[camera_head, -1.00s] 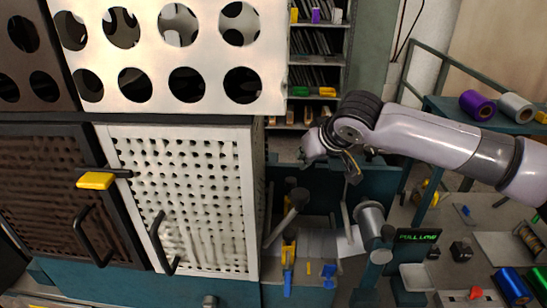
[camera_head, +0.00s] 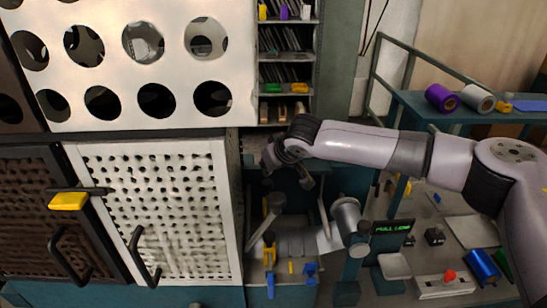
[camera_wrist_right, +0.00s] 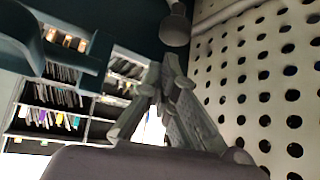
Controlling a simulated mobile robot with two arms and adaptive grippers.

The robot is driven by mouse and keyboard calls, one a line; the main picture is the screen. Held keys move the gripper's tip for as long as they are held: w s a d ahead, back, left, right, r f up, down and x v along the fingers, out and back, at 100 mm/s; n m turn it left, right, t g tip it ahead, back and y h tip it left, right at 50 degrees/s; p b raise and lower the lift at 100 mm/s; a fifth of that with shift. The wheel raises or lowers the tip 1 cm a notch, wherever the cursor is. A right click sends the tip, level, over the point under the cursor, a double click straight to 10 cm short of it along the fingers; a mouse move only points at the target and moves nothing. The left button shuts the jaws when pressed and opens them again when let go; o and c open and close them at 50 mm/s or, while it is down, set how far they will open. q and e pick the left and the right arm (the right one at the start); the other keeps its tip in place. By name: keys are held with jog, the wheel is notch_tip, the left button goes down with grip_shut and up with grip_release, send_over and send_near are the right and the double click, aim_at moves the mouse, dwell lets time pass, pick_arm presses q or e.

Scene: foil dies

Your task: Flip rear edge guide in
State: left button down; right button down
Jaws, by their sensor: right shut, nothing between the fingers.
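My right gripper (camera_head: 306,181) is over the teal machine, right of the white perforated door. In the right wrist view its fingers (camera_wrist_right: 168,75) are together, with nothing between them. Two small yellow-and-blue guide-like parts stand low at the front of the machine, a left one (camera_head: 269,251) and a right one (camera_head: 311,271), well below the gripper. I cannot tell whether either is an edge guide. I cannot make out a rear edge guide; my right arm and gripper cover part of the area behind. My left gripper is out of view.
The perforated door (camera_head: 165,205) stands close left of the gripper and fills the right of the wrist view. A grey cylinder (camera_head: 347,213) and a display reading "PULL LOW" (camera_head: 392,227) are to the right. Shelves (camera_head: 287,60) stand behind.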

aim_at(265, 181)
jog(key=shift+x, duration=1.3)
jog(key=shift+s, duration=0.1)
jog(key=s+p, duration=0.1)
jog(key=s, duration=0.1)
jog(key=s+p, duration=0.1)
jog(key=s, duration=0.1)
jog(key=shift+s+a+f, duration=0.1)
jog(key=shift+s+f, duration=0.05)
jog(key=shift+f, duration=0.1)
jog(key=shift+s, duration=0.15)
jog(key=shift+r, duration=0.1)
